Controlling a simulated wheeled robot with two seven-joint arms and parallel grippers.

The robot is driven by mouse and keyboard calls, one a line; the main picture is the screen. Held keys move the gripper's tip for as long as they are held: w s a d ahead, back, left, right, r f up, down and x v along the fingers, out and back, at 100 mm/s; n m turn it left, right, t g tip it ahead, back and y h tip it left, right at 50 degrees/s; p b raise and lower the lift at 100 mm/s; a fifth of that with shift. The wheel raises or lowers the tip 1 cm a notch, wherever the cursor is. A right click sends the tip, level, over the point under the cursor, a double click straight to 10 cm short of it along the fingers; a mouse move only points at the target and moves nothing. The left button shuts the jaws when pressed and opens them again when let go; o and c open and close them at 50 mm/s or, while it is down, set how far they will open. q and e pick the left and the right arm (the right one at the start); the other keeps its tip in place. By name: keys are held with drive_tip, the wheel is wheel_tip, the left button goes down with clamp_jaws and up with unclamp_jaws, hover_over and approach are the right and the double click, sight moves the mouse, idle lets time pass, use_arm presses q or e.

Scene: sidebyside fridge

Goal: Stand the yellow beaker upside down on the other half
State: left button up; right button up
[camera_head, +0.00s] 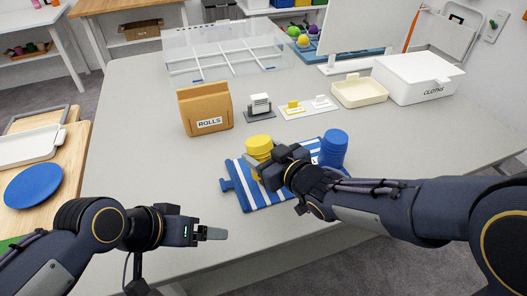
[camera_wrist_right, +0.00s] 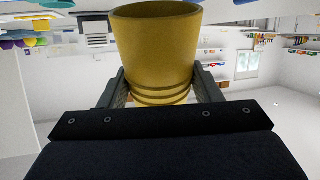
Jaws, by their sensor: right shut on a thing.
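The yellow beaker (camera_head: 260,146) is in my right gripper (camera_head: 268,168), over the left part of the blue-and-white striped mat (camera_head: 262,196). Its closed end seems to face up. In the right wrist view the beaker (camera_wrist_right: 157,45) sits between both fingers, which grip it near its ridged end; that picture looks inverted. I cannot tell whether its rim touches the mat. The blue beaker (camera_head: 333,148) stands at the mat's right end. My right gripper hides the mat's middle. My left gripper (camera_head: 212,233) is low at the left, away from the mat, seen side-on.
A ROLLS bag (camera_head: 205,108), a small card holder (camera_head: 260,106) and a tray with labels (camera_head: 308,107) stand behind the mat. A cream tray (camera_head: 360,92) and CLOTHS box (camera_head: 418,78) are at back right. The table left of the mat is clear.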

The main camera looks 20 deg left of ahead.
use_arm(q)
drive_tip(key=shift+f+b, duration=1.05)
use_arm(e)
drive_tip(key=shift+f, duration=0.9)
drive_tip(key=o, duration=1.4)
drive_tip(key=shift+o, duration=0.2)
use_arm(q)
drive_tip(key=shift+f, duration=0.1)
use_arm(e)
drive_tip(key=v, duration=0.8)
drive_tip(key=shift+w+a, duration=0.1)
